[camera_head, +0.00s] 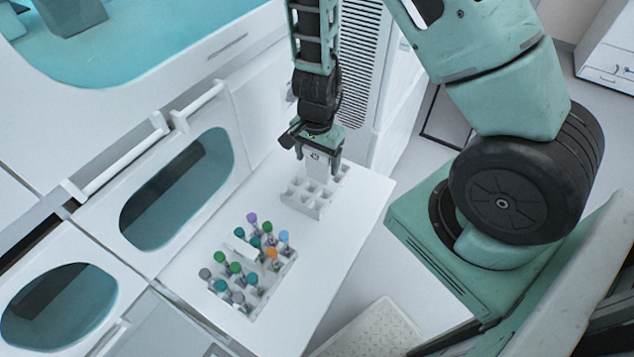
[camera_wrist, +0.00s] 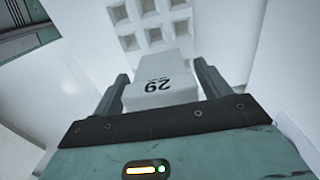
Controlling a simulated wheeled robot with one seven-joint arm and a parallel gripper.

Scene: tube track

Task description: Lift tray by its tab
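A white tray (camera_head: 308,202) with empty square compartments stands on the white counter. It also shows in the wrist view (camera_wrist: 145,38). In the head view my gripper (camera_head: 321,157) is pointing down over this tray. The fingers stand apart on either side of the tab, seemingly with narrow gaps. I cannot tell whether either finger touches it. The tray seems to rest on the counter.
A second white tray (camera_head: 262,294) holds several tubes with coloured caps, nearer the front on the same counter (camera_head: 340,240). A machine front with oval windows (camera_head: 178,190) and handle bars borders the counter on the left. Counter surface is clear right of the trays.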

